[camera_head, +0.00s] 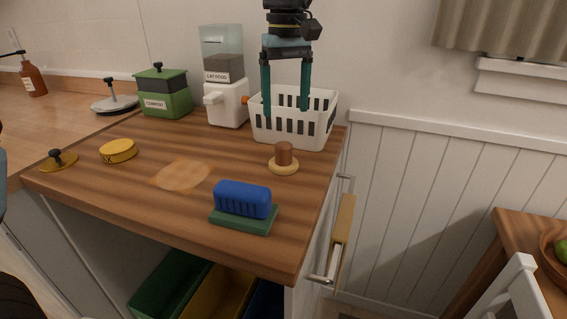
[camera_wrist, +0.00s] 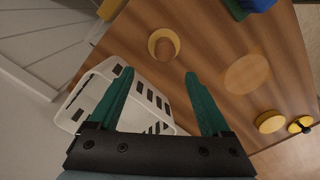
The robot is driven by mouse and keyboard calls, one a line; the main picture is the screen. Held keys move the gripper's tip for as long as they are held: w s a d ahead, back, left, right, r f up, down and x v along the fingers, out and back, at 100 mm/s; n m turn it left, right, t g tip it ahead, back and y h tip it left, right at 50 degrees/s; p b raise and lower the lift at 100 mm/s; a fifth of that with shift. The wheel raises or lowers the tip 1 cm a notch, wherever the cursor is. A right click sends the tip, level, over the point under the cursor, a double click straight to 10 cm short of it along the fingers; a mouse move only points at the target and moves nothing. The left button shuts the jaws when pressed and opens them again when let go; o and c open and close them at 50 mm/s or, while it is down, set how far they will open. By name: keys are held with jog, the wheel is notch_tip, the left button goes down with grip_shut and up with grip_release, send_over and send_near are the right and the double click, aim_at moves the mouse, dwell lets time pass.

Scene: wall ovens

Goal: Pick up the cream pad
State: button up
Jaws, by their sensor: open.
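A round cream pad (camera_head: 283,167) with a brown cylindrical knob on top sits on the wooden counter, near its right edge and in front of the white basket. It also shows in the wrist view (camera_wrist: 153,52), top centre, beyond the fingertips. My gripper (camera_head: 286,110) points down with its two teal fingers apart and nothing between them. In the head view it overlaps the white basket, behind and above the pad. In the wrist view my gripper (camera_wrist: 159,74) has the pad ahead of its gap, apart from both fingers.
The white slotted basket (camera_head: 318,130) stands close to my fingers. A cat food dispenser (camera_head: 224,90) and green compost bin (camera_head: 165,103) stand left of it. A blue brush on a green base (camera_head: 242,201), a pale round patch (camera_head: 184,175) and a yellow tin (camera_head: 118,151) are on the counter.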

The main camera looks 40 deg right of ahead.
aim_at(283, 144)
notch_tip(283, 144, down, 5)
jog(key=shift+a+f, duration=0.1)
jog(key=f, duration=0.1)
jog(key=f+p, duration=0.1)
jog(key=a+f, duration=0.1)
jog(key=f, duration=0.1)
jog(key=shift+s+p, duration=0.3)
jog(key=shift+s, duration=0.05)
jog(key=shift+f, duration=0.6)
grip_shut()
